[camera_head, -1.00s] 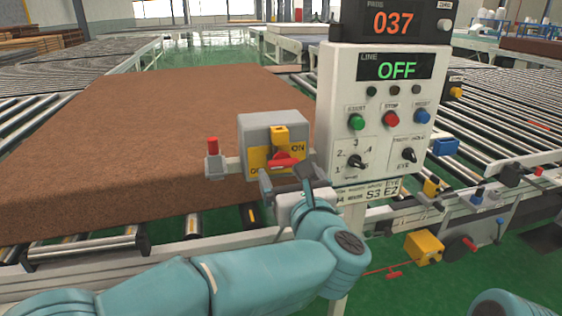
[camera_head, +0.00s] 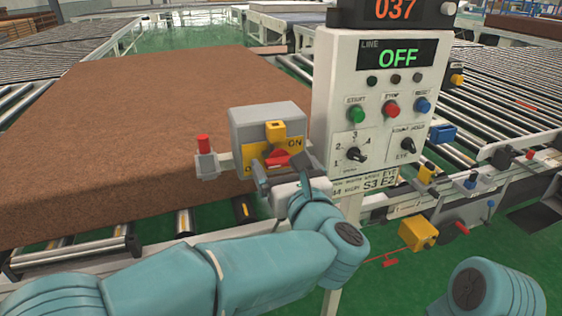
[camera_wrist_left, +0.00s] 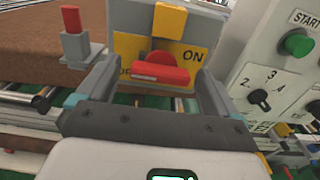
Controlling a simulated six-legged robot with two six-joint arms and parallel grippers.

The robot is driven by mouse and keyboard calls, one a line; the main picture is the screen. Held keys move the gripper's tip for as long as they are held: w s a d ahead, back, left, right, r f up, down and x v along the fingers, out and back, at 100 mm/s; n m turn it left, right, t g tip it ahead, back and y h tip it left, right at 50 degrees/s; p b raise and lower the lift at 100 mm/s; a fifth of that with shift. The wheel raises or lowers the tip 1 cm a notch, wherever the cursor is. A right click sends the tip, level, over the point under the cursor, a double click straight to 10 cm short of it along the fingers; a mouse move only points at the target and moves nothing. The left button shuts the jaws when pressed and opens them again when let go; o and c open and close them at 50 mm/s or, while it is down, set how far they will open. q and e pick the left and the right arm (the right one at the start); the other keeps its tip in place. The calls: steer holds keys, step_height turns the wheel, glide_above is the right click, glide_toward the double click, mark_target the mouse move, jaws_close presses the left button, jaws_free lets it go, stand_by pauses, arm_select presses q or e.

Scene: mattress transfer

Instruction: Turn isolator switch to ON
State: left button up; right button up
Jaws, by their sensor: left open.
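The isolator switch is a grey box (camera_head: 266,122) with a yellow plate, a yellow block on top and a red handle (camera_head: 277,158). In the left wrist view the red handle (camera_wrist_left: 160,74) lies roughly crosswise, with "ON" at its upper right; the lettering at lower left is mostly hidden. My left gripper (camera_head: 286,174) is open just in front of the switch. In the wrist view its fingers (camera_wrist_left: 155,88) stand on either side of the handle, with no clear contact. My right gripper is out of view.
A control panel (camera_head: 340,110) reading "OFF" stands close to the right of the switch. A red-topped post (camera_head: 204,158) is on its left. A large brown mattress (camera_head: 130,120) lies on rollers behind. A yellow box (camera_head: 418,233) sits low at right.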

arm_select(q)
steer(key=shift+s, duration=0.1)
steer(key=c, duration=1)
steer(key=shift+c, duration=0.2)
